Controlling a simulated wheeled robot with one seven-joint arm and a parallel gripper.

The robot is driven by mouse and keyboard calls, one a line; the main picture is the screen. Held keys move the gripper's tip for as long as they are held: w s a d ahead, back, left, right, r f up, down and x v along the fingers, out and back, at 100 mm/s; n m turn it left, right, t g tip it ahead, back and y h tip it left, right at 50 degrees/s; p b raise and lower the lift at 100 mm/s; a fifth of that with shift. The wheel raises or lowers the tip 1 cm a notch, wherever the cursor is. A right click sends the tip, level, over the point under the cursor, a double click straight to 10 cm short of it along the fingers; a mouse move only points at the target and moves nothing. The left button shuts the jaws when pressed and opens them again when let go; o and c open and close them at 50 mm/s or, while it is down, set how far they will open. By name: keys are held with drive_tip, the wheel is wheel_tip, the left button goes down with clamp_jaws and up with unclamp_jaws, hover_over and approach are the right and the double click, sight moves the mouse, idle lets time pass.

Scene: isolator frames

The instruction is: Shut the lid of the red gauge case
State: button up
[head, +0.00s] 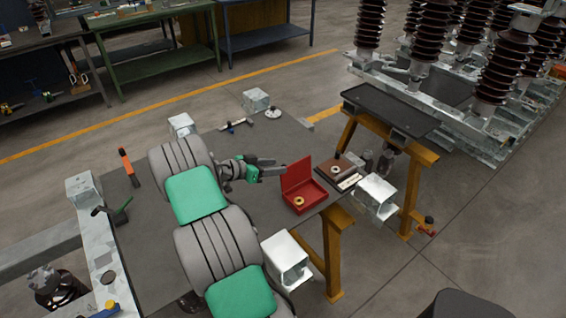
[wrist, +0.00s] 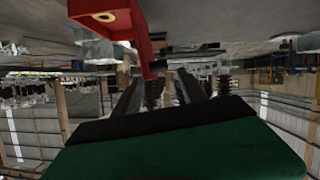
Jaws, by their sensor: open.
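The red gauge case (head: 307,199) sits on the dark table near its right end, with a brass-coloured ring (head: 299,201) inside. Its lid (head: 298,174) stands up, open, along the case's far left side. My gripper (head: 281,171) is open and empty, just left of the lid on its outer side. In the wrist view the case (wrist: 92,7) is at the top left, and its lid (wrist: 143,42) hangs down in the inverted picture near the fingertips (wrist: 160,78). I cannot tell whether a finger touches the lid.
Metal blocks (head: 374,196) (head: 284,258) stand near the table's right edge and front. An orange-handled tool (head: 128,166) lies at left. The table behind my gripper is mostly clear.

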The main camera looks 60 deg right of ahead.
sight(285, 165)
drive_tip(key=p+x, duration=0.1)
drive_tip(key=x, duration=0.4)
drive_tip(key=shift+d, duration=0.15)
drive_tip(key=c, duration=1.1)
clamp_jaws()
drive_tip(key=shift+w+r, duration=0.1)
